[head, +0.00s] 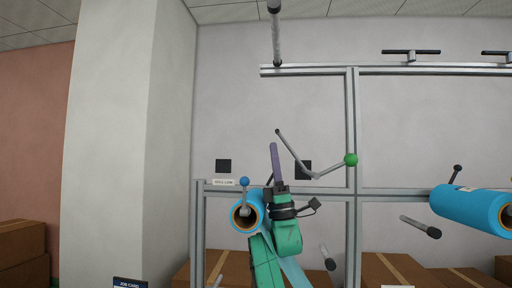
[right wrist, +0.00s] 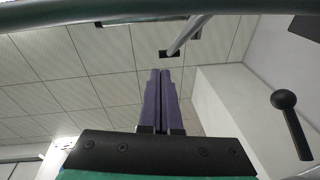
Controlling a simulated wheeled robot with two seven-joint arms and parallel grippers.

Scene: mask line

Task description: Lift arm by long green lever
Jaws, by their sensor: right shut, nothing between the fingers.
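The green lever is a thin grey bent rod with a green ball knob (head: 351,160) at its right end, in front of a grey upright. From the knob the rod runs down left to a bend, then up left to a dark tip. My right gripper (head: 273,147) points up, left of the rod, its purple fingers together and empty. It seems apart from the rod, though depth is hard to judge. In the right wrist view its shut fingers (right wrist: 160,73) point at the ceiling, below a grey rod (right wrist: 186,36). My left gripper is not in view.
A blue roll (head: 247,212) and a blue-knobbed lever (head: 244,182) are close left of my right arm. Another blue roll (head: 468,205) is at the right. A metal frame (head: 352,110) stands before the wall. Cardboard boxes (head: 22,240) are low. A black-knobbed lever (right wrist: 285,101) shows in the wrist view.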

